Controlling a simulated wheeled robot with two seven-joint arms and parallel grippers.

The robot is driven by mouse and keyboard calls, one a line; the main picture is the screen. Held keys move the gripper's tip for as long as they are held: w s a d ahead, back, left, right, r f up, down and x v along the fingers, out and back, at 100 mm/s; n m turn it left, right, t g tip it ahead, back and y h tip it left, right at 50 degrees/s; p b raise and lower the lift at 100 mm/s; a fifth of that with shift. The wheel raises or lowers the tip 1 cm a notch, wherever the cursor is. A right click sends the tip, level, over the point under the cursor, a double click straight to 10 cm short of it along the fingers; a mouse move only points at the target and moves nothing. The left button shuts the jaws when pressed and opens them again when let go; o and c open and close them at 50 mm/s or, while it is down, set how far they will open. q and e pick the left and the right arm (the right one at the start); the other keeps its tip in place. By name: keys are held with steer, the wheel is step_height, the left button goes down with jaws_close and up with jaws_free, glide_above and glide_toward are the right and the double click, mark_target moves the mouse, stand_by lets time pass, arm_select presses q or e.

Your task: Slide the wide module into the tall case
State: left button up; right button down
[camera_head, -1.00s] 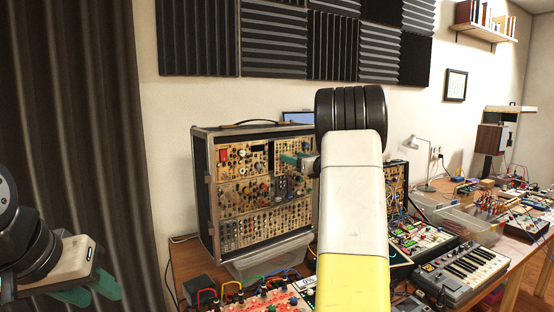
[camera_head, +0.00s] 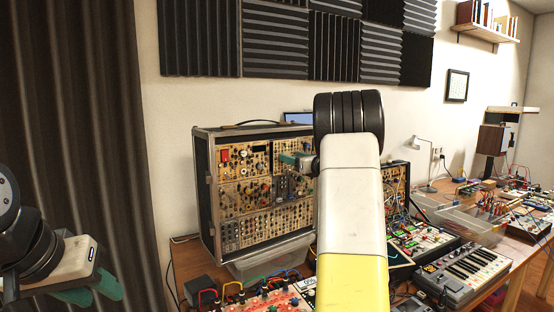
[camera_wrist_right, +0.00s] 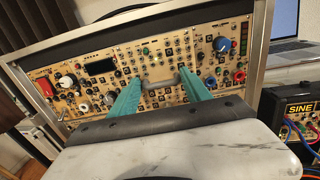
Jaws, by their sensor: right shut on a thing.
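The tall case (camera_head: 205,195) stands upright on the table, its front filled with rows of tan modules. My right gripper (camera_head: 303,160) is at the upper right of its front, partly behind my own arm. In the right wrist view, its teal fingers (camera_wrist_right: 160,88) are shut on a small grey handle on the wide module (camera_wrist_right: 160,70). The module's panel sits among the other panels in the case's upper row; I cannot tell whether it is flush. My left gripper (camera_head: 92,290) is at the lower left, away from the case, its teal fingers apart and empty.
A red patch-cabled unit (camera_head: 265,302) lies in front. A keyboard (camera_head: 465,268), another module case (camera_head: 397,190) and a lamp (camera_head: 420,150) are to the right. A laptop (camera_wrist_right: 285,35) stands right of the case.

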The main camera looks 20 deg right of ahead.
steer(key=shift+x, duration=1.2)
steer(key=shift+c, duration=2.1)
jaws_free()
steer(key=v, duration=0.7)
steer(key=shift+s, duration=0.4)
